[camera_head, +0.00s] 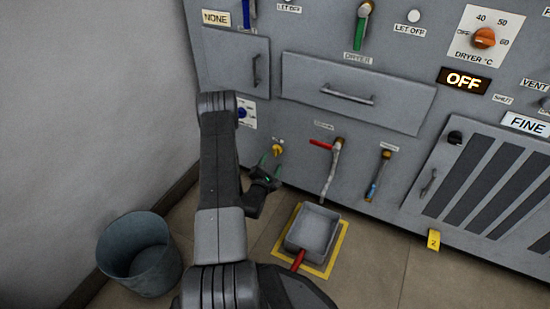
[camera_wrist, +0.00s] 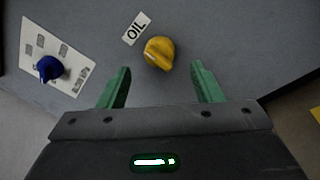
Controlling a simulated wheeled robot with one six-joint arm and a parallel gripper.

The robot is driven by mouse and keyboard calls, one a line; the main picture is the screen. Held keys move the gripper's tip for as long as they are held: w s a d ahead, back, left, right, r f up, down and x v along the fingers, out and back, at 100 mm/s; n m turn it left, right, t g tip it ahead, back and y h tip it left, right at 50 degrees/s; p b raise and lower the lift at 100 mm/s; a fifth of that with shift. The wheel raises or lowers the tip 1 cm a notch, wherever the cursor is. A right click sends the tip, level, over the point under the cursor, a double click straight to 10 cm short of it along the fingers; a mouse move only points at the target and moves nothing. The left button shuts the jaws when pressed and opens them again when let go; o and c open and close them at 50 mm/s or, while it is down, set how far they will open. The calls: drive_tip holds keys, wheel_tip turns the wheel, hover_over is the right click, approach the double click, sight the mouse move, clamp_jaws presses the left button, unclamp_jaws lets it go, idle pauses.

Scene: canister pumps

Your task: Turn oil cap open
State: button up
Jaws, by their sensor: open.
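The oil cap is a yellow knob (camera_head: 277,149) low on the grey machine front, left of the red-handled valve. In the wrist view the yellow cap (camera_wrist: 159,53) sits beside a white label reading OIL (camera_wrist: 136,28). My gripper (camera_head: 272,169) is just below and in front of the cap in the head view. In the wrist view its two green fingers (camera_wrist: 158,82) are apart, with nothing between them. The cap lies beyond the fingertips, roughly centred between them, and does not appear to be touched.
A blue knob (camera_wrist: 48,68) on a white plate is left of the cap. A red-handled valve (camera_head: 322,144) hangs over a grey tray (camera_head: 314,232) on the floor. A bucket (camera_head: 139,253) stands at the left by the wall. Floor right of the tray is mostly clear.

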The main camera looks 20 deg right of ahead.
sight(276, 154)
drive_tip(key=shift+b+x, duration=0.65)
drive_tip(key=shift+x, duration=2.1)
drive_tip(key=c, duration=1)
